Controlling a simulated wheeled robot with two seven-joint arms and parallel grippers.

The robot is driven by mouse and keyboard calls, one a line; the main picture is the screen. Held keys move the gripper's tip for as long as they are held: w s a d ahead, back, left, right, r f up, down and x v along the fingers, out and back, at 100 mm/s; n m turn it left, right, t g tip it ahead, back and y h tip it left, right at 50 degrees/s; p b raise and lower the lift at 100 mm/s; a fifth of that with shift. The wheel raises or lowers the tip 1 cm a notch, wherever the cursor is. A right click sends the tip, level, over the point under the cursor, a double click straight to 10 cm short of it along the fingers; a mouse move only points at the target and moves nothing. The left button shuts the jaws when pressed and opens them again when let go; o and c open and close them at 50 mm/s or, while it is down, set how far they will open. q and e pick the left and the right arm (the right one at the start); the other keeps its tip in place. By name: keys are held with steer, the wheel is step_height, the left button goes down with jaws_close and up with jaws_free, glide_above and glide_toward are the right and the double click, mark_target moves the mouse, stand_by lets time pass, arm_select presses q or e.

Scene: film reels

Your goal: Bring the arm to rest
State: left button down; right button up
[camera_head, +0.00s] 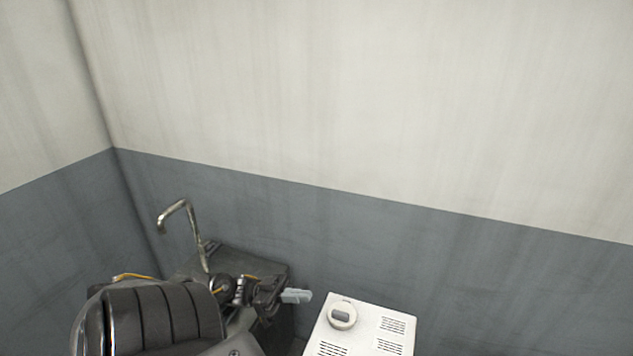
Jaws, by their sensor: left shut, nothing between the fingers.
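My left arm (160,318) comes in at the lower left, with its dark ribbed section in front. My left gripper (303,296) points to the right, with its pale fingers together and nothing between them. It appears just left of a white box, with a gap between them in the picture. My right gripper is out of view.
The white vented box (365,328) with a round white piece (342,314) on top stands at the bottom centre. A metal tap (188,215) rises from a dark grey unit (243,264) behind my arm. Grey and cream walls (400,110) close off the back and left.

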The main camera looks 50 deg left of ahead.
arm_select(q)
steer(key=shift+b+v, duration=0.5)
steer(key=shift+v, duration=1.3)
